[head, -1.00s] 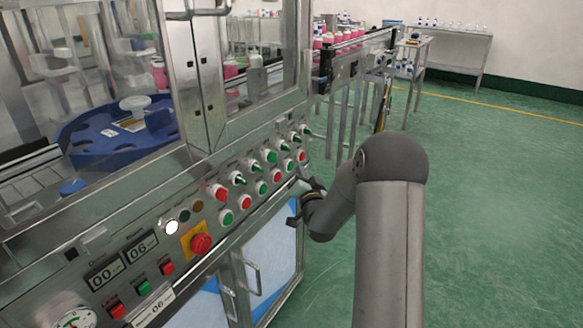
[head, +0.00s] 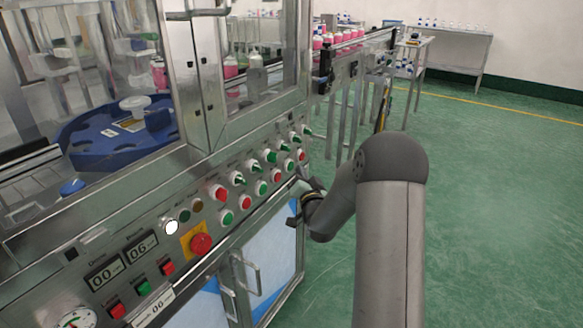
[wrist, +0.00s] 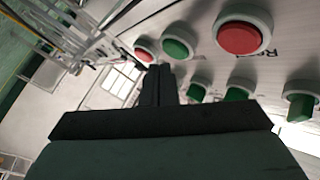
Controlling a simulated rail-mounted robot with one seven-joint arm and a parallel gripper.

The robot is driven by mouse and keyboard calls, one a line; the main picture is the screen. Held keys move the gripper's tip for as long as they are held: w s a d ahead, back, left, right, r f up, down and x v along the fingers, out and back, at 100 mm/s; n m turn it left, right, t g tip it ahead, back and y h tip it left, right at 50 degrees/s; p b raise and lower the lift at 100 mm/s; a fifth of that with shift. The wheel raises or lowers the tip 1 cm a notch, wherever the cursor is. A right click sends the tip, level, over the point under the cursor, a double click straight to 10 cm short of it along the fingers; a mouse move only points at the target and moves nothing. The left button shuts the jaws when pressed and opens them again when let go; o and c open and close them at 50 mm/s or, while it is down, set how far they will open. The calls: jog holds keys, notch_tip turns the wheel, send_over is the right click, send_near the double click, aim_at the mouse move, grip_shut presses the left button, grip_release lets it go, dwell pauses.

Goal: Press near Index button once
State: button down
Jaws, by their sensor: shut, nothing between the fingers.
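The button panel (head: 225,185) slopes across the machine's front in the head view, with rows of red and green buttons and green selector knobs. Its labels are too small to read there, so I cannot tell which button is Index. My gripper (head: 303,202) is beside the panel's right end, below the last buttons. In the wrist view my gripper (wrist: 158,70) is shut and empty. Its tips appear close to a small red button (wrist: 145,48) and a green button (wrist: 177,47); contact cannot be told. A larger red button (wrist: 243,33) is to the right, near a partly readable label.
Green selector knobs (wrist: 237,93) stick out right of the fingers in the wrist view. A red emergency button (head: 201,243) on a yellow plate is farther left on the panel. Cabinet door handles (head: 250,275) protrude below. The green floor (head: 480,220) to the right is clear.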

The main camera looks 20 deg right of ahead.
jog(key=shift+w+a, duration=0.1)
dwell(0.5)
jog(key=shift+w+a+b, duration=0.2)
jog(key=shift+w+b, duration=0.05)
jog(key=shift+b, duration=0.25)
jog(key=shift+w+a+b, duration=0.25)
jog(key=shift+w+b, duration=0.05)
jog(key=shift+w, duration=0.05)
dwell(0.4)
dwell(0.3)
jog(key=shift+s+d+b, duration=0.4)
jog(key=shift+s+d, duration=0.1)
jog(key=shift+s, duration=0.2)
jog(key=shift+d, duration=0.1)
jog(key=s+d, duration=0.1)
jog(key=s, duration=0.1)
jog(key=s+d+b, duration=0.1)
jog(key=s+d, duration=0.1)
dwell(0.3)
dwell(0.7)
